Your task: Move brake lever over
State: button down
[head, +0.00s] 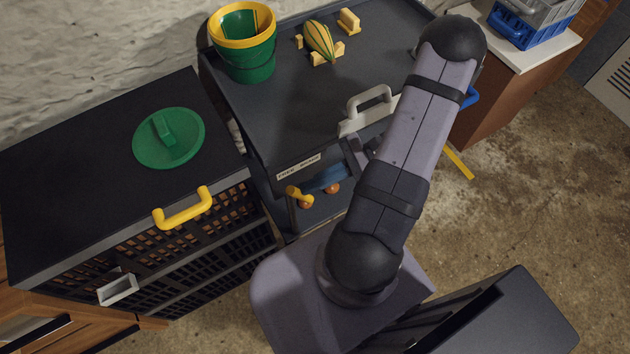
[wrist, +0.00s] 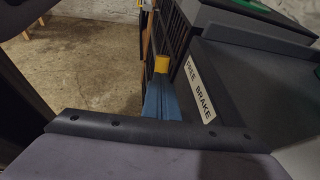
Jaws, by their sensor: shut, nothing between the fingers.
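The brake lever is a blue bar (head: 326,179) with a yellow end (head: 294,192), below the FREE BRAKE label on the front of the dark cart. Its yellow end is on the FREE side. In the wrist view the blue bar (wrist: 162,98) and yellow end (wrist: 161,64) stand out beside the label (wrist: 199,90). My gripper (head: 357,158) shows only partly, beside my arm, near the right end of the blue bar. It is shut with nothing in it. My arm hides much of it, and I cannot tell whether it touches the lever.
The cart top (head: 300,120) holds a green and yellow bucket (head: 245,50), a striped gourd-like object (head: 318,40) and a pale handle (head: 370,108) at its front edge. A black crate cabinet (head: 60,170) with a green lid (head: 168,138) and yellow handle (head: 183,209) stands left. Bare floor lies right.

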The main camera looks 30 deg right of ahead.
jog(key=shift+a+p, duration=0.3)
jog(key=shift+a, duration=0.4)
jog(key=shift+a+f, duration=0.1)
jog(key=shift+a, duration=0.05)
jog(key=shift+s, duration=0.1)
jog(key=shift+d+r+p, duration=0.5)
jog(key=shift+d, duration=0.05)
jog(key=r+v, duration=0.1)
jog(key=v, duration=1.2)
jog(key=shift+b, duration=0.35)
jog(key=shift+a+r, duration=0.1)
